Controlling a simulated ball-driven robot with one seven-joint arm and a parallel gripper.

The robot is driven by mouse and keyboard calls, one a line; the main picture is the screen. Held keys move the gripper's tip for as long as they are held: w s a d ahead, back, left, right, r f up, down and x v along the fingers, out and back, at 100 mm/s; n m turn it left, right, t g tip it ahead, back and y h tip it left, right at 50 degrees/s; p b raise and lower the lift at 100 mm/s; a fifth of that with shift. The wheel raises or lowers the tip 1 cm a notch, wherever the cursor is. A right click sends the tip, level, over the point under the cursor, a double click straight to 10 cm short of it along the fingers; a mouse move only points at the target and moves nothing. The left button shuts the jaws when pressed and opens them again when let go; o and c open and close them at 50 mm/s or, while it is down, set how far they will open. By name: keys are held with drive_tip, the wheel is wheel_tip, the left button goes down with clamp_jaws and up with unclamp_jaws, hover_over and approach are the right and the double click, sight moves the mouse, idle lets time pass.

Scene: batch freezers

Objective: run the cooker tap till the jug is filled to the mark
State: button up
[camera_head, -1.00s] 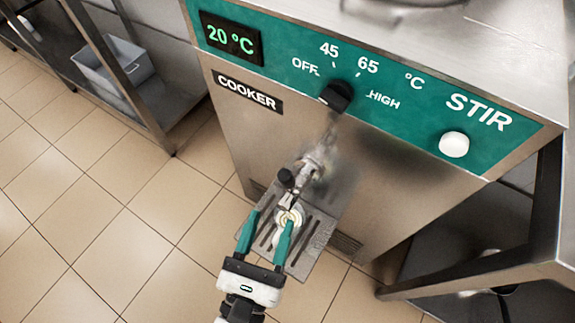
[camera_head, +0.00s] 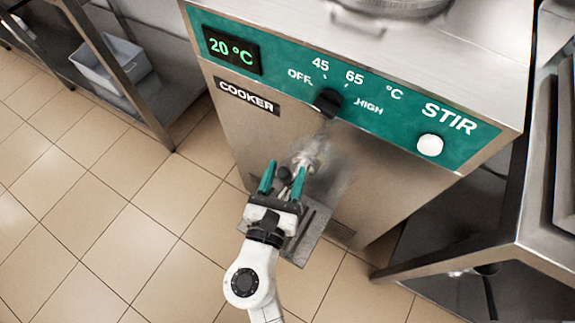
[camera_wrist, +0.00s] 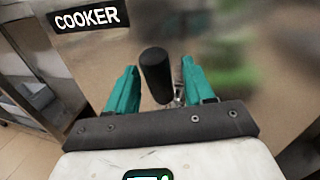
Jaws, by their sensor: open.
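The cooker (camera_head: 330,185) is a steel cabinet with a green control panel. Its tap (camera_head: 308,158) sticks out of the front above a slotted drip tray (camera_head: 317,228). My gripper (camera_head: 284,168) is open around the handle, with a gap on both sides. The jug is hidden from the head view behind my gripper, and I cannot see its level or mark.
The panel has a 20 °C display (camera_head: 231,48), a black heat knob (camera_head: 328,102) and a white STIR button (camera_head: 430,145). A steel table (camera_head: 470,240) stands close on the right. A grey bin (camera_head: 110,68) sits on a shelf at left. Tiled floor is clear at left.

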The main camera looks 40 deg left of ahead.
drive_tip(key=shift+x, duration=0.95)
clamp_jaws()
